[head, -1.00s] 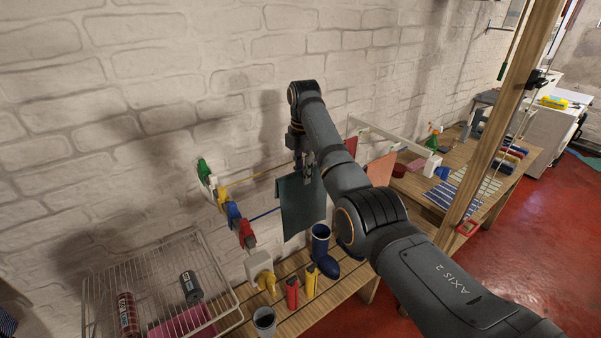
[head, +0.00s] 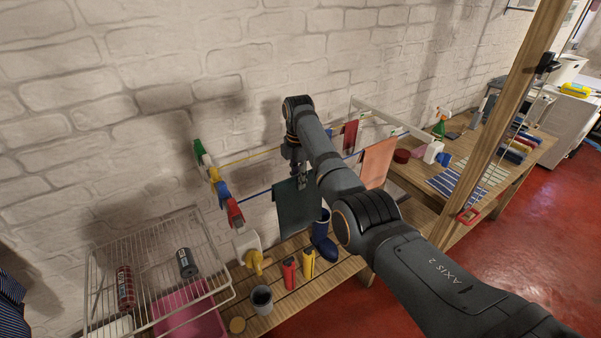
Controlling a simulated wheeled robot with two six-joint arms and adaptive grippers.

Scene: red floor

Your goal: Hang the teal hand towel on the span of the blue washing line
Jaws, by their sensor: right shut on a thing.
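The teal hand towel (head: 298,208) hangs spread from my right gripper (head: 300,184), which is shut on its top edge. The blue washing line (head: 256,194) runs from the blue holder at the left and meets the towel's left edge just below its top. It shows again to the right of my arm. I cannot tell whether the towel touches the line or hangs in front of it. My right arm hides part of the line and the towel's right side. My left gripper is not in view.
A yellow line (head: 250,156) runs above the blue one. A red cloth (head: 350,134) and an orange cloth (head: 378,162) hang at the right. Below are a blue boot (head: 324,240), red and yellow bottles (head: 289,274) and a dark cup (head: 262,299). A wire rack (head: 150,250) stands at the left.

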